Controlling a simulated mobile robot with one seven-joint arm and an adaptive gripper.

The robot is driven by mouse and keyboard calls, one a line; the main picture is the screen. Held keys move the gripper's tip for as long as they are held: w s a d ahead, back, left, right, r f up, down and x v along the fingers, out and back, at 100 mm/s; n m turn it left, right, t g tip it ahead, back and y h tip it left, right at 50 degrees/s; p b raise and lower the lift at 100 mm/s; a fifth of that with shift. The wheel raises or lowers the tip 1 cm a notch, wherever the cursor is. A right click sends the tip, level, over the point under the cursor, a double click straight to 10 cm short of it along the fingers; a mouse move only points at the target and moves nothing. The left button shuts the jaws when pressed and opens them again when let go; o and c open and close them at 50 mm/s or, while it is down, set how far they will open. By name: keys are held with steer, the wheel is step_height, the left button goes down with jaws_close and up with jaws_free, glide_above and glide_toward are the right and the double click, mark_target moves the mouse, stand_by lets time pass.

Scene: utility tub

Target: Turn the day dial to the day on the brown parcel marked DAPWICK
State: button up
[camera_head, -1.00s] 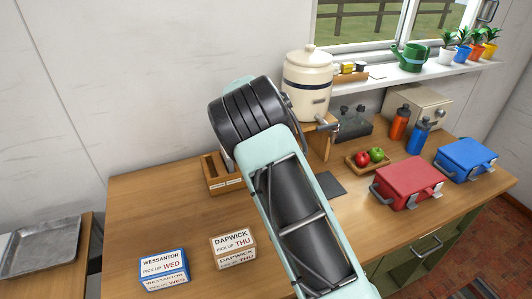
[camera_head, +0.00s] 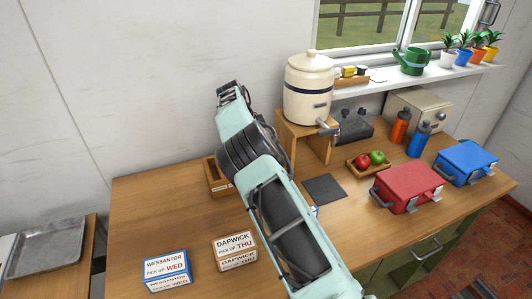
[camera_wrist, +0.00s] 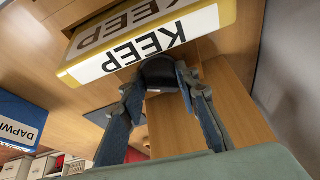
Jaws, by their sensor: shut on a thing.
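The brown parcel (camera_head: 235,250) marked DAPWICK, PICK UP THU, stands on the counter in the head view. A blue parcel (camera_head: 166,270) marked WESSANTOR, PICK UP WED, stands left of it. My gripper (camera_wrist: 160,80) shows in the wrist view, with its fingertips closed on a dark rounded knob (camera_wrist: 160,72) in front of wood. I cannot tell whether this is the day dial; no day words show by it. A yellow-edged block (camera_wrist: 150,45) marked KEEP is just above the fingertips. My arm hides the gripper in the head view.
In the wrist view a blue-edged block (camera_wrist: 18,122) reading DAPWI is at the left, partly cut off. In the head view a slotted wooden box (camera_head: 213,176) stands behind the parcels, beside my arm. A crock (camera_head: 310,88) on a stand is to the right.

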steer(key=shift+m+g+p, duration=0.5)
steer(key=shift+m+p, duration=0.6)
steer(key=shift+p, duration=0.1)
stand_by(0.5)
steer(key=o, duration=1.1)
steer(key=shift+n+b, duration=0.5)
steer(key=shift+b, duration=0.25)
